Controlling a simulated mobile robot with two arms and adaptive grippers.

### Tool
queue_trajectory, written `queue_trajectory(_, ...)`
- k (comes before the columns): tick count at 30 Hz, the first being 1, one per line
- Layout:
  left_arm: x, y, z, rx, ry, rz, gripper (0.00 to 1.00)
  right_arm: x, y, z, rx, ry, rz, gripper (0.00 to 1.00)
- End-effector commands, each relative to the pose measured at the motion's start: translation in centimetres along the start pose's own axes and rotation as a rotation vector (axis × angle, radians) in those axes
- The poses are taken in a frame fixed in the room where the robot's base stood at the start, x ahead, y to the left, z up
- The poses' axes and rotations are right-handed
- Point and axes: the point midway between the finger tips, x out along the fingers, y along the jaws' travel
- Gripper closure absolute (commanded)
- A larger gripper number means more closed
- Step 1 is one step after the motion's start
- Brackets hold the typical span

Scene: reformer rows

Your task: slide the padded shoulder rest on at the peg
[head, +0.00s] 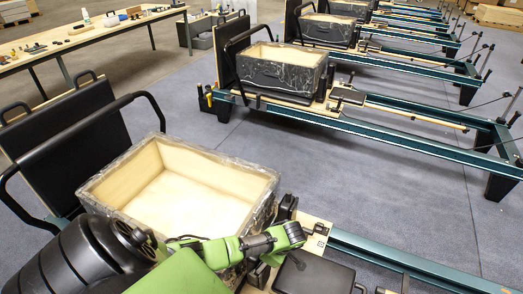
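A flat black padded piece (313,275) with rounded corners lies at the bottom edge, on the near reformer beside its light wood board (312,237). I cannot tell whether it is the shoulder rest. A small upright black block (287,207) stands at the box's right corner and may be a shoulder rest. No peg can be made out. A green and black arm of mine reaches from the lower left across the front of the box, ending in a rounded green joint beside the wood board.
An open wooden box (250,180) wrapped in clear film sits on the near reformer. A black padded board with tube handles (65,140) stands left of it. Similar reformers with boxes (282,70) stand behind. A table with small parts (85,38) is upper left. Grey floor (400,190) between is clear.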

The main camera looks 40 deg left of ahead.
Motion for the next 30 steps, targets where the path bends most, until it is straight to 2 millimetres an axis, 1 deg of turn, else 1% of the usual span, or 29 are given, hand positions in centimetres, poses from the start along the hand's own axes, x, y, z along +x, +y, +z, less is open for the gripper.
queue_trajectory(10, 0.1, 0.1, 0.0, 0.000, 0.001, 0.001, 0.72, 0.1, 0.0, 0.0, 0.000, 0.000, 0.000, 0.56)
queue_trajectory(30, 1.6, 0.0, 0.7, 0.000, 0.000, 0.001, 0.72, 1.3, 0.0, 0.1, 0.000, 0.000, 0.000, 0.56)
